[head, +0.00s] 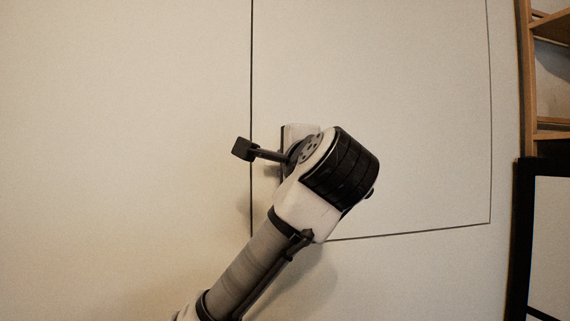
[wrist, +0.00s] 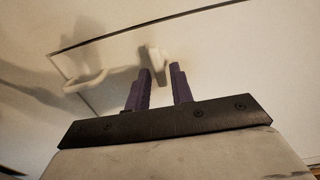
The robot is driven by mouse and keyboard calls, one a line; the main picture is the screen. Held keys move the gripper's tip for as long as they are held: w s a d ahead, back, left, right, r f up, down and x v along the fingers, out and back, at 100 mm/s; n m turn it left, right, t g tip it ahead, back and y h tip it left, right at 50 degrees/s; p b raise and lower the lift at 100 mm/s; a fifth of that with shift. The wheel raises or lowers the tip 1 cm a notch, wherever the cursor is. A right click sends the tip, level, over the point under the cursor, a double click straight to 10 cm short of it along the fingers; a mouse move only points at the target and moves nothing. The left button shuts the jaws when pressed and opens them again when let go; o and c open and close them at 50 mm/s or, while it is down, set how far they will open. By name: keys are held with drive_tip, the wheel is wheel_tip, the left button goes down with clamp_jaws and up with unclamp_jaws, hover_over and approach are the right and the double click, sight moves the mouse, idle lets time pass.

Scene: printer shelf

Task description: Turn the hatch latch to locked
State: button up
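The hatch (head: 420,120) is a pale panel outlined by thin dark seams in the pale wall, and it looks shut. In the wrist view, a small whitish upright piece on the panel (wrist: 154,58), which looks like the latch, stands just beyond my fingertips. I cannot tell whether they touch it. My gripper (wrist: 161,68) has two purple fingers with a clear gap between them and nothing seen held. In the head view my arm hides the fingers and most of the latch area.
A white loop-shaped handle (wrist: 86,84) sticks out near the hatch seam, left of my fingers. In the head view, a wooden shelf (head: 527,90) and a black-framed object (head: 522,230) stand at the right edge. The wall at left is clear.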

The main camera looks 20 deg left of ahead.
drive_tip(key=shift+o, duration=0.8)
drive_tip(key=b+v, duration=0.6)
drive_tip(key=v, duration=0.7)
drive_tip(key=shift+s+d, duration=0.25)
drive_tip(key=shift+s, duration=0.1)
